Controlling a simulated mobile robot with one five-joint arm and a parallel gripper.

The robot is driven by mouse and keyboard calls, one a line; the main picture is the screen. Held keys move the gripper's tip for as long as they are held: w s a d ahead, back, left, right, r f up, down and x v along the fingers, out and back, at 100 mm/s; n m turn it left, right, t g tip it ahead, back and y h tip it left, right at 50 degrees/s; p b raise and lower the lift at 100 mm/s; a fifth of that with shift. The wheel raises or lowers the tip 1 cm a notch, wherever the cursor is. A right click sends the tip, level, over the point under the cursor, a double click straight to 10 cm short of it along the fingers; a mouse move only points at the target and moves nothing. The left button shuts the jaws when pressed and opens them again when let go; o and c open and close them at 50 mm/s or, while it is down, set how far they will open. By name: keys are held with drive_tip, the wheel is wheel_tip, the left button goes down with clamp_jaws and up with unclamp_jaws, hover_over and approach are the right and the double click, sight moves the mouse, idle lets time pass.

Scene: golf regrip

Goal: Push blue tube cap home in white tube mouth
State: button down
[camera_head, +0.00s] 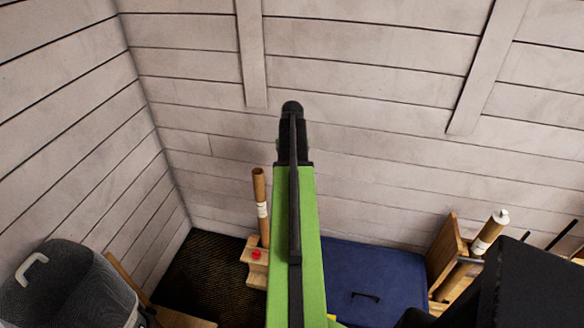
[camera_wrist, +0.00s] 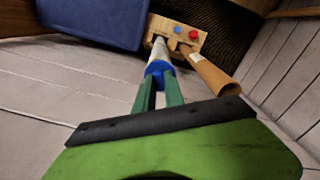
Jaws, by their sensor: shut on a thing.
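In the wrist view my gripper (camera_wrist: 158,88) has its two green fingers shut on the blue tube cap (camera_wrist: 158,69). The white tube (camera_wrist: 160,48) is in line with the cap, just beyond it, and runs down to a wooden rack (camera_wrist: 192,26). The cap appears to be at the tube's mouth; I cannot tell whether it touches or how deep it sits. In the head view my green arm hides the gripper, cap and white tube. The rack (camera_head: 250,277) shows left of the arm.
A brown tube (camera_head: 258,186) stands in the rack, close beside the white tube. The rack has red (camera_wrist: 194,35) and blue (camera_wrist: 177,29) dots. A blue chest (camera_head: 370,270) is right of the arm, a grey basket (camera_head: 70,285) at left. Plank walls are behind.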

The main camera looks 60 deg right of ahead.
drive_tip(key=shift+f+b, duration=0.8)
drive_tip(key=shift+f, duration=0.15)
drive_tip(key=c, duration=1.3)
unclamp_jaws()
drive_tip(key=shift+r, duration=0.1)
drive_tip(key=shift+c, duration=0.2)
wheel_tip(320, 180, up, 18)
drive_tip(key=p, duration=1.7)
drive_tip(key=shift+f+p, duration=0.25)
drive_tip(key=shift+p, duration=0.05)
